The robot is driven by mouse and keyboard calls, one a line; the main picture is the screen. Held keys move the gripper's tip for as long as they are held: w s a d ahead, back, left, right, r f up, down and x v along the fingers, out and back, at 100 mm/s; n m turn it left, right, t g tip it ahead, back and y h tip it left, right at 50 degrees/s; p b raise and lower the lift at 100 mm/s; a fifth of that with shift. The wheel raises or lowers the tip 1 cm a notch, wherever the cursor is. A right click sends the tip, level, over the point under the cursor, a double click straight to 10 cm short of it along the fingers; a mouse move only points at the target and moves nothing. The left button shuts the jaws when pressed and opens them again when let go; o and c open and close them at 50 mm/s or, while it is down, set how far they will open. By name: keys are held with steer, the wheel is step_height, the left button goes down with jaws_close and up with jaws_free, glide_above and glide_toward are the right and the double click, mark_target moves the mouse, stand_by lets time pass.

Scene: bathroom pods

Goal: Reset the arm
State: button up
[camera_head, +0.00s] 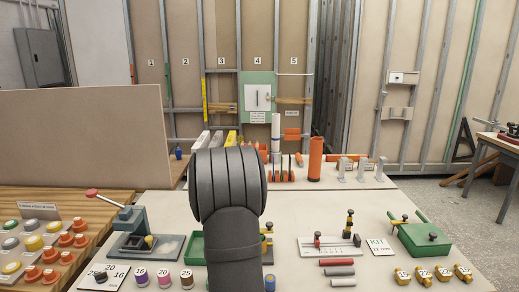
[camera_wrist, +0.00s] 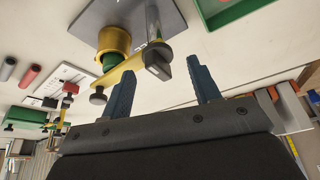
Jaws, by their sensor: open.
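My gripper (camera_wrist: 165,72) shows in the wrist view with its two dark blue fingers apart and nothing between their tips. A yellow bar with a black knob (camera_wrist: 157,62) lies close beyond the fingers; I cannot tell the exact gap. A yellow ring-like part (camera_wrist: 115,40) with green in it sits beside the bar, near a grey plate (camera_wrist: 150,12). In the head view my dark grey arm rises in the middle and covers part of the bench; the fingers are hidden there.
The pale bench (camera_head: 300,212) holds a lever press (camera_head: 130,220) left, a green tray (camera_head: 196,250) beside my arm, and a slotted plate (camera_head: 330,248) and green block (camera_head: 424,238) right. Behind stand an orange tube (camera_head: 316,158) and a tan panel (camera_head: 80,135). Yellow pieces (camera_head: 463,272) line the front right.

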steer(key=shift+n+y, duration=0.5)
steer(key=shift+n, duration=0.7)
steer(key=shift+d, duration=0.1)
steer(key=shift+m+h, duration=0.6)
steer(key=shift+m, duration=1.1)
steer(key=shift+w+a+m+g+h, duration=0.1)
steer(key=shift+m+g+h, duration=0.2)
steer(key=shift+m, duration=0.6)
steer(key=shift+a+m+g+h, duration=0.15)
steer(key=shift+m+h, duration=0.25)
steer(key=shift+m, duration=0.5)
